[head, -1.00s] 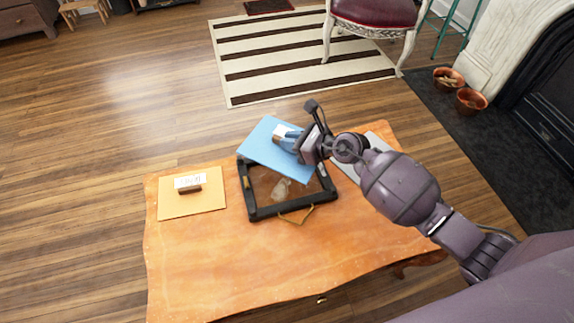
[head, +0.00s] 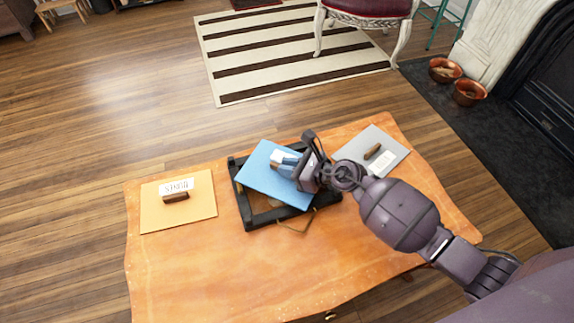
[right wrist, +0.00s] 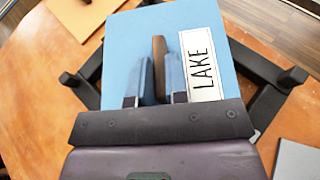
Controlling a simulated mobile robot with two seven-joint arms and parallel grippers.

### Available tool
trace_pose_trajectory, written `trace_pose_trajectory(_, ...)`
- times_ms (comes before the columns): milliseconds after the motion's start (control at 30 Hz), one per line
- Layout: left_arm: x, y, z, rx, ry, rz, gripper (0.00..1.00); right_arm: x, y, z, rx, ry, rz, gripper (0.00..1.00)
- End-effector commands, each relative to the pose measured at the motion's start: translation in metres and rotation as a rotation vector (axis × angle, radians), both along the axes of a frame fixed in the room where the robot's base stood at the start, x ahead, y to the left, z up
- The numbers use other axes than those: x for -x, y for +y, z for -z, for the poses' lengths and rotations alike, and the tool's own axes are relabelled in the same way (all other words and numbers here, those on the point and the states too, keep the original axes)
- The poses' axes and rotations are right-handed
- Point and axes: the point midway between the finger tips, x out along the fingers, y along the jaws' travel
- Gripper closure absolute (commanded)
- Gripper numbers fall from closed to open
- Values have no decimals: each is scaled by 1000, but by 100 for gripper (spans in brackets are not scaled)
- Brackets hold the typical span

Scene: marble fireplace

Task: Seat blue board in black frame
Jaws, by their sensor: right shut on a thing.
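The blue board (head: 262,183) is a flat panel with a wooden handle (right wrist: 159,60) and a white label reading LAKE (right wrist: 203,62). My right gripper (head: 292,166) is shut on the handle and holds the board over the black frame (head: 245,212). The board is turned relative to the frame and covers much of its opening. The frame's left side and front edge show in the head view; dark frame bars (right wrist: 268,100) show on both sides of the board in the right wrist view. I cannot tell whether board and frame touch. My left gripper is not in view.
A yellow board (head: 180,212) with a handle and label lies left on the orange table (head: 230,285). A grey board (head: 350,150) with a handle lies at the right. A small bracket-like piece (head: 297,226) sticks out at the frame's front. The table front is clear.

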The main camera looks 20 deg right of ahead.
Motion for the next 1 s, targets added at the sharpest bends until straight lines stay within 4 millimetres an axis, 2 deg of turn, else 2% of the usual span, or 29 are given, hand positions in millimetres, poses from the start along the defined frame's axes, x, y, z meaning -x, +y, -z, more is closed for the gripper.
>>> trace_pose_trajectory(133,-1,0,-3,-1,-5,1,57,-2,0,-5,-1,-7,0,100)
trace_pose_trajectory(600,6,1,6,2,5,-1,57,-1,0,8,-1,-3,-1,100)
trace_pose_trajectory(633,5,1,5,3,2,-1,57,-1,0,8,1,-3,-1,82)
trace_pose_trajectory(767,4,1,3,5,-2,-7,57,-1,0,7,0,-4,-1,62)
trace_pose_trajectory(800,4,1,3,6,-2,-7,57,-1,0,7,0,-4,-1,60)
trace_pose_trajectory(1000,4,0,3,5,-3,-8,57,-1,0,7,0,-4,-1,60)
